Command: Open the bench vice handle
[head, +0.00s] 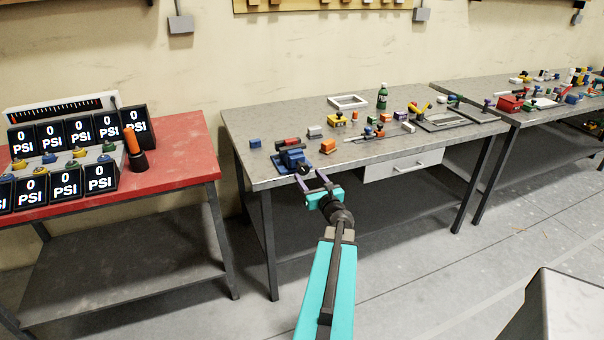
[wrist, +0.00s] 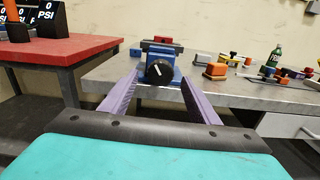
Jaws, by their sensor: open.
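The blue bench vice (head: 292,157) stands at the front left corner of the grey workbench. In the wrist view the vice (wrist: 160,54) faces me, with its round black handle knob (wrist: 159,72) on the front and a pale mark on the knob. My gripper (head: 313,179) is in front of the vice at the bench edge. In the wrist view my gripper's purple fingers (wrist: 159,88) are spread apart, one on each side of the knob, with nothing held. I cannot tell how far the fingertips are from the knob.
The grey workbench (head: 240,120) carries a blue block (head: 255,143), a grey block (head: 314,131), a green bottle (head: 382,96) and several small parts. A red table (head: 190,150) with pressure displays stands at left. A drawer (head: 403,165) hangs under the bench.

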